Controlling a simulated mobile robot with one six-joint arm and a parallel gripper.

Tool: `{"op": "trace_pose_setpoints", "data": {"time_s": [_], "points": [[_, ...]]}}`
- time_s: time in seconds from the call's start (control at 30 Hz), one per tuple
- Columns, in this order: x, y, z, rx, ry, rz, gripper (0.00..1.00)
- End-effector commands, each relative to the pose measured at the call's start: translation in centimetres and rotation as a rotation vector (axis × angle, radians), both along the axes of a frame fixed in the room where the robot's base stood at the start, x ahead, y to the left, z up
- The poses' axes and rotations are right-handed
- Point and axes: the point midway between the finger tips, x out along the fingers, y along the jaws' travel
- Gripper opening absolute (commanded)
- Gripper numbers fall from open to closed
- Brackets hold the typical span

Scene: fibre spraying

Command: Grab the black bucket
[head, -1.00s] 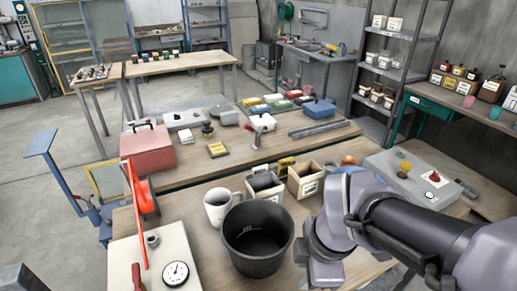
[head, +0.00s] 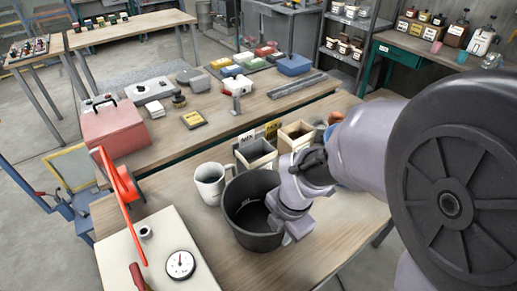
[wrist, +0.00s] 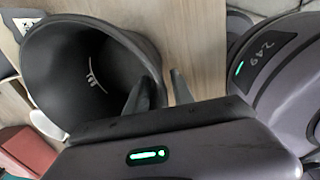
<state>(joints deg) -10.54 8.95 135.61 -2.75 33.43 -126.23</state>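The black bucket (head: 249,240) stands upright on the near wooden table, and its open mouth faces up. In the wrist view the bucket (wrist: 80,75) fills the upper left, with faint markings inside. My gripper (wrist: 161,78) is at the bucket's right side. One finger appears over the inside of the rim and the other stands outside, with the bucket wall between them. A gap shows between the fingers, so the gripper looks open. In the head view my wrist hides the fingertips and part of the right rim.
A white mug (head: 209,184) stands close to the bucket's left. Two small bins, one grey (head: 256,152) and one beige (head: 294,138), stand just behind it. The table's front right is clear.

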Motion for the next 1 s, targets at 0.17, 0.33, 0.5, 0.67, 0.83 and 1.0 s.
{"op": "trace_pose_setpoints", "data": {"time_s": [0.17,0.33,0.5,0.67,0.83,1.0], "points": [[0.4,0.3,-3.4,-0.001,0.001,0.0,0.29],[0.4,0.3,-3.1,0.0,0.0,0.0,0.29],[0.4,0.3,-3.1,0.0,0.0,0.0,0.0],[0.4,0.3,-3.1,0.0,0.0,0.0,0.0],[0.4,0.3,-3.1,0.0,0.0,0.0,0.0],[0.4,0.3,-3.1,-0.001,0.001,0.0,0.0]]}}
